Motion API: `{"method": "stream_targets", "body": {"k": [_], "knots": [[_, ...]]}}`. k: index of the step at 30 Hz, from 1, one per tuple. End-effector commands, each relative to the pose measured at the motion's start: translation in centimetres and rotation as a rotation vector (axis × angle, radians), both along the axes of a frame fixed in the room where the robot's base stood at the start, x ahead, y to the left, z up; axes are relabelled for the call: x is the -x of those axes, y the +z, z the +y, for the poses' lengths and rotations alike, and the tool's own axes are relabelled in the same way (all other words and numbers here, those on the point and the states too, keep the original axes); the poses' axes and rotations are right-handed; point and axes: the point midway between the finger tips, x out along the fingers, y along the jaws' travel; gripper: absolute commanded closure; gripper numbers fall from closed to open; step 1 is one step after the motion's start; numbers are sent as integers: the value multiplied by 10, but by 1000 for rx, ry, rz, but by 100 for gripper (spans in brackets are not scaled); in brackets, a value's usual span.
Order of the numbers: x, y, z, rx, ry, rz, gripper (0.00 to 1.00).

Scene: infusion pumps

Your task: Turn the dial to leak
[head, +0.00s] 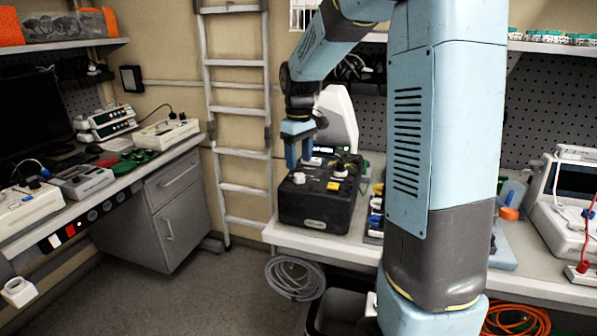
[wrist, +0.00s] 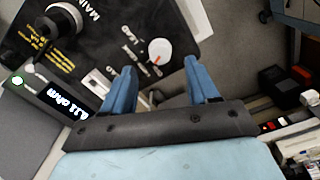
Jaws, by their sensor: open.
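A black box (head: 315,208) with knobs and labels on its top stands on the workbench near its left end. The panel also has a larger dark knob (wrist: 62,22) near the word "MAIN". My gripper (head: 299,163) is above the box, pointing down. In the wrist view, my gripper (wrist: 161,66) is open, with its blue fingers apart on either side of the dial and nothing between them. Contact cannot be told.
A small display (wrist: 65,98) with lit digits and "ohm" is beside the box in the wrist view. A white device (head: 338,120) stands behind the box. The ladder (head: 238,130) is to the left. Small coloured items lie to the box's right.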

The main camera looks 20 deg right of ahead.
Motion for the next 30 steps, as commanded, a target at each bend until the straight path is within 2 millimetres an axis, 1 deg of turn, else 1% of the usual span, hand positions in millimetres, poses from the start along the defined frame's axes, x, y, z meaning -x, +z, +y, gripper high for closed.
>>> {"method": "stream_targets", "body": {"k": [1, 3, 9, 14, 21, 23, 30], "knots": [[1, -9, 0, -1, 0, 4, 41], [0, -20, 0, -1, 0, 3, 41], [0, -40, -1, 0, 0, 2, 41], [0, -46, -1, 0, -1, 0, 41], [0, -46, -1, 0, -1, 0, 41], [0, -46, -1, 0, -1, 0, 44], [0, -46, -1, 0, -2, 0, 67]]}}
